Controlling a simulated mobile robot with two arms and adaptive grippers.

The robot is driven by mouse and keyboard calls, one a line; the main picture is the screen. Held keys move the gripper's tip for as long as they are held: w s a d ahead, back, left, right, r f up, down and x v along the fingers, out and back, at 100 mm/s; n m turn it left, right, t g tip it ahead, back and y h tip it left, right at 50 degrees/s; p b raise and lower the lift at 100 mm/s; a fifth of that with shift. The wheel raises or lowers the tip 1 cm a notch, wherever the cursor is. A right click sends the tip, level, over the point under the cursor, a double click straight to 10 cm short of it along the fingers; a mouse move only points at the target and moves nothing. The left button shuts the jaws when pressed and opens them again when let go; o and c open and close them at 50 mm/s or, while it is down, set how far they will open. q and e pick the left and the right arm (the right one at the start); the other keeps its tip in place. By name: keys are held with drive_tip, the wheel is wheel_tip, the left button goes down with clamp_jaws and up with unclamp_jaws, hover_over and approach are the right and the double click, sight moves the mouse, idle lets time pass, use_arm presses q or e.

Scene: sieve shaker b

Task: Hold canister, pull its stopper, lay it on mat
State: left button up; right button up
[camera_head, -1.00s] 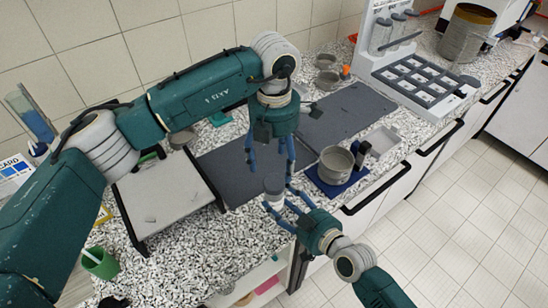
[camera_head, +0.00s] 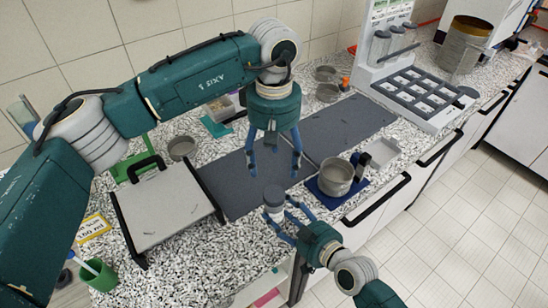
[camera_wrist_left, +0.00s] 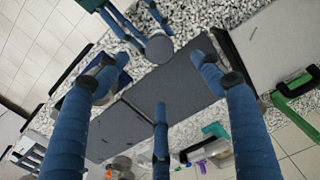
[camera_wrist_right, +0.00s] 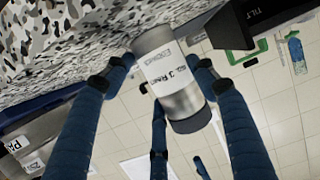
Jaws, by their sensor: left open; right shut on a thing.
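The canister (camera_head: 272,205) is a small pale cylinder with a dark grey round top, the stopper (camera_head: 273,191). My right gripper (camera_head: 281,211) is shut around the canister, holding it roughly upright in front of the counter's mat. In the right wrist view the canister (camera_wrist_right: 172,82) shows a printed white label between the fingers. My left gripper (camera_head: 274,168) is open and empty, pointing down above and slightly behind the canister. In the left wrist view the round stopper top (camera_wrist_left: 159,48) lies beyond the spread fingers, apart from them. The dark grey mat (camera_head: 228,182) lies flat behind the canister.
A grey platform (camera_head: 165,210) with black legs stands left of the mat. A metal bowl on a blue base (camera_head: 325,193) is to the right. A rack with tubes (camera_head: 415,92) stands at the back right. The mat's surface looks largely clear.

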sight(274, 193)
use_arm(q)
wheel_tip(274, 193, down, 12)
idle(0.6)
drive_tip(key=c, duration=1.4)
drive_tip(key=shift+r, duration=0.1)
drive_tip(key=shift+r, duration=0.25)
drive_tip(key=shift+r, duration=0.9)
